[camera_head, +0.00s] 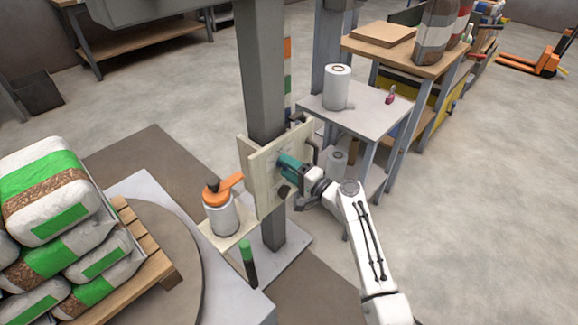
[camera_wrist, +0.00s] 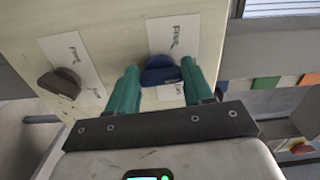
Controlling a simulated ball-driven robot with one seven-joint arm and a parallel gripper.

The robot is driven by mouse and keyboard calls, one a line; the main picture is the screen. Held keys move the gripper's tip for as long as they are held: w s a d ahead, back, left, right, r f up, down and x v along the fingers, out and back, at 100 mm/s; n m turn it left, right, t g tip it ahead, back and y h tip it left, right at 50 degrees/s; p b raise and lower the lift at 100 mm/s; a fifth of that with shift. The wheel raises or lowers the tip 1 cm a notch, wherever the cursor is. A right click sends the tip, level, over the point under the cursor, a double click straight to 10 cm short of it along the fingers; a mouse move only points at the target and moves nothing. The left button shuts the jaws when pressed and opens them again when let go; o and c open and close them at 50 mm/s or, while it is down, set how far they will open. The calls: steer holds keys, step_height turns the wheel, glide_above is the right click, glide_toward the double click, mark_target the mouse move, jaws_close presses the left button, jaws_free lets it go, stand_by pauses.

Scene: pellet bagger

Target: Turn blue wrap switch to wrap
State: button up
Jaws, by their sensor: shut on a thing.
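The blue wrap switch (camera_wrist: 160,72) is a rounded blue knob on a cream panel (camera_head: 266,195), set on a white label with dark lettering too blurred to read surely. My gripper (camera_head: 290,168) reaches the panel from the right in the head view. Its two teal fingers straddle the knob in the wrist view (camera_wrist: 160,80) and are shut on it, one on each side. The knob's flat face lies crosswise between the fingers. In the head view the blue switch is hidden by my gripper.
A dark brown knob (camera_wrist: 60,84) sits on another label left of the blue one in the wrist view. An orange-topped bottle (camera_head: 222,208) stands just left of the panel. A grey post (camera_head: 263,80) rises behind it. Stacked bags (camera_head: 50,195) lie on a pallet at left.

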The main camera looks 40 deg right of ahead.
steer(key=shift+m, duration=0.4)
steer(key=o, duration=1)
steer(key=shift+o, duration=0.2)
steer(key=shift+s, duration=0.1)
steer(key=s+p, duration=0.1)
steer(key=s, duration=0.9)
steer(key=shift+s+d, duration=0.2)
steer(key=shift+s, duration=0.1)
